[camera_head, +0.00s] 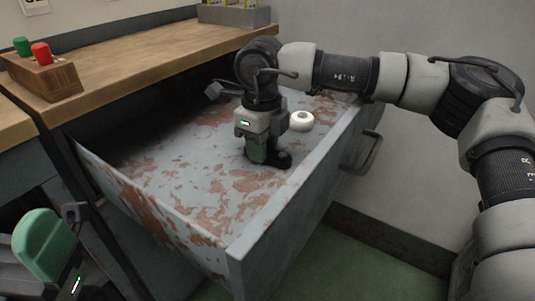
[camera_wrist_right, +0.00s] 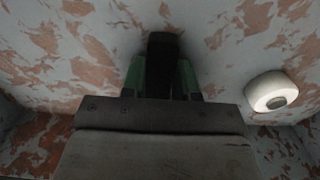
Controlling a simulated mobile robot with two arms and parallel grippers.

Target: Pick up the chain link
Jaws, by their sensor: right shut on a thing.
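My right gripper (camera_head: 262,158) points down into the open drawer, its green fingers close to the drawer floor. It is shut on a dark chain link (camera_head: 284,160), part of which sticks out to the right of the fingers. In the right wrist view the chain link (camera_wrist_right: 164,45) shows as a dark piece between the two green fingers (camera_wrist_right: 163,78); its full shape is hidden. My left gripper (camera_head: 45,240) shows only in part at the lower left, outside the drawer; its opening cannot be made out.
The drawer (camera_head: 300,170) is pale with rusty patches and has raised walls. A white roll (camera_head: 301,120) lies in it near the right wall, also in the wrist view (camera_wrist_right: 271,91). A wooden worktop (camera_head: 130,65) above carries a block (camera_head: 45,77) with green and red handles.

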